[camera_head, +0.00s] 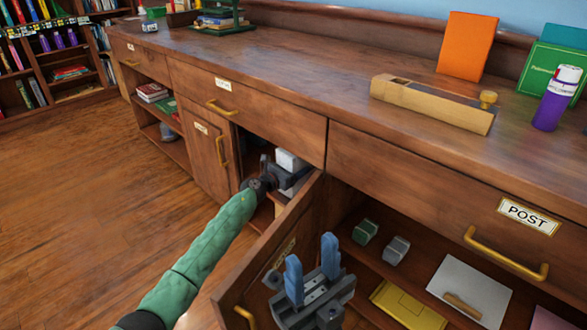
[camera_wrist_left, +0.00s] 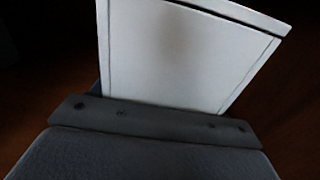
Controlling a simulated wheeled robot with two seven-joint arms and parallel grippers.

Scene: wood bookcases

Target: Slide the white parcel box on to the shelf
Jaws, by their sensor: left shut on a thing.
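The white parcel box (camera_head: 290,160) shows as a small white block at the opening of the cabinet under the counter. In the left wrist view the white box (camera_wrist_left: 185,55) fills the space just beyond the gripper body. My left gripper (camera_head: 284,176) is shut on the box at the cabinet opening; its fingers are partly hidden by the open door. The shelf inside the cabinet is mostly hidden in shadow, behind my arm and the door. My right gripper (camera_head: 312,268) is empty, its two blue fingers apart, in front of the right-hand compartment.
An open cabinet door (camera_head: 270,245) stands between my two grippers. The right compartment holds a green block (camera_head: 365,232), a grey block (camera_head: 396,250), a yellow envelope (camera_head: 408,305) and a white sheet (camera_head: 470,285). A drawer with a brass handle (camera_head: 505,256) is above it.

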